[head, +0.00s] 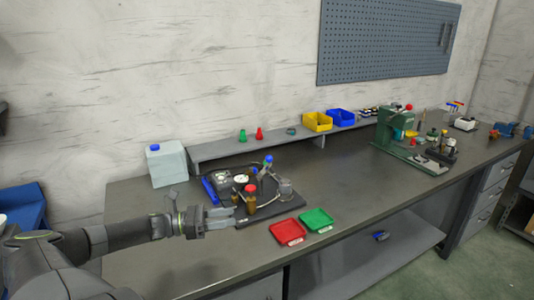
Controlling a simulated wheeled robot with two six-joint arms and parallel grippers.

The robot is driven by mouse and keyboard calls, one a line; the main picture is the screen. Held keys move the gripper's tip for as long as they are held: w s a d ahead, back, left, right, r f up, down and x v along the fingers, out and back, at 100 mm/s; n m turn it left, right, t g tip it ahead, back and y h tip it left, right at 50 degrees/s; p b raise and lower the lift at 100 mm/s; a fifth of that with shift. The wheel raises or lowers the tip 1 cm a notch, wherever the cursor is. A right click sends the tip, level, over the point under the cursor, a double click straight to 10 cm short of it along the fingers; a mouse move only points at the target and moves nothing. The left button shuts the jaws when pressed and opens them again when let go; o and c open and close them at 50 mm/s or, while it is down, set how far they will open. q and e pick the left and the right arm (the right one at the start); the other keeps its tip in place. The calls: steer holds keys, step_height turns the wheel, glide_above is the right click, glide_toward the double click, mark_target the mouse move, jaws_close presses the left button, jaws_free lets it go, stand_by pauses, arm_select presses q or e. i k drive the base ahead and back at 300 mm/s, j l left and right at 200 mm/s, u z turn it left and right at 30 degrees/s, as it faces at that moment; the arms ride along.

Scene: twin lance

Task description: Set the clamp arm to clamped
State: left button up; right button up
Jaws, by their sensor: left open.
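My left gripper (220,218) reaches in from the left, low over the bench, with its pale fingers apart and nothing between them. Its tips are at the near left edge of a dark base plate (268,214). On this plate stands a small fixture with a grey upright arm (262,172) topped by a blue knob (268,160). Next to it is a brown bottle-like part with a red top (250,190). Which part is the clamp arm, and how it is set, is too small to tell. My right gripper is not in view.
A red tray (287,232) and a green tray (316,220) lie right of the plate. A white jug (166,163) stands behind left. A green press (395,135) is farther right. A raised shelf (220,148) runs along the wall. Bench between green tray and press is clear.

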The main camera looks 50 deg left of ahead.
mark_target(269, 159)
steer(key=i+j, duration=0.15)
steer(key=j, duration=0.15)
steer(key=i+j, duration=0.15)
steer(key=j, duration=0.2)
steer(key=i+j, duration=0.15)
steer(key=j, duration=0.15)
steer(key=i+j, duration=0.15)
steer(key=j, duration=0.15)
